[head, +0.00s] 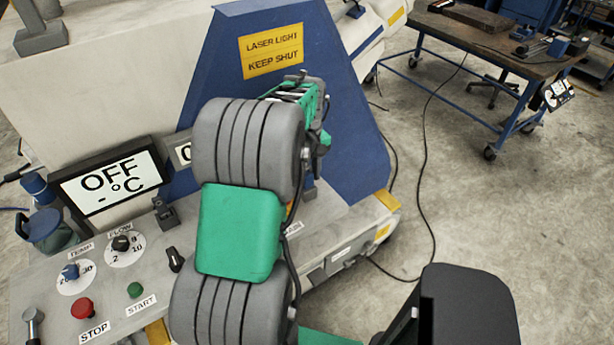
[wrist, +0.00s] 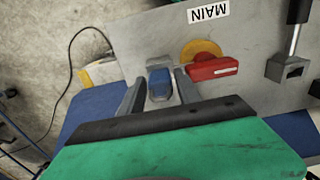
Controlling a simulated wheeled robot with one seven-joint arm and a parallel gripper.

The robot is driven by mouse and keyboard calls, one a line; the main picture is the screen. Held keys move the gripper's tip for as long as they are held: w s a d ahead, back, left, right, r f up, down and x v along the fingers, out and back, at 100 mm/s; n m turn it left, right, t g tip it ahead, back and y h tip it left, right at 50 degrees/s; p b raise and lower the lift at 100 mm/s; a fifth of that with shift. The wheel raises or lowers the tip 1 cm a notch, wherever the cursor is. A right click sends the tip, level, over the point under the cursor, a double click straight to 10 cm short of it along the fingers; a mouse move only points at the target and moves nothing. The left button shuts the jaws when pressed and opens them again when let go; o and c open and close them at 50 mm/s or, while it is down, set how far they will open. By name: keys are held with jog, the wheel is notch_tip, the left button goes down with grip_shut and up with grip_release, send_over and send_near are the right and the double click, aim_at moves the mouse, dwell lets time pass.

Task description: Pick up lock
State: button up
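A small blue block with a grey part, which looks like the lock (wrist: 160,80), sits between the fingers of my gripper (wrist: 160,90) in the wrist view. The two grey fingers stand apart on either side of it, with what look like narrow gaps. I cannot tell for sure whether either finger touches it. In the head view my arm hides the lock and most of my gripper.
A red switch handle (wrist: 212,68) on a yellow disc lies close to the right finger, by a MAIN label (wrist: 208,11). A grey bracket (wrist: 288,68) stands further right. In the head view, a blue guard panel (head: 345,120) rises behind my arm, and an OFF display (head: 110,183) stands left.

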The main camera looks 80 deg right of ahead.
jog(key=shift+f, duration=0.45)
jog(key=shift+c, duration=0.6)
grip_shut()
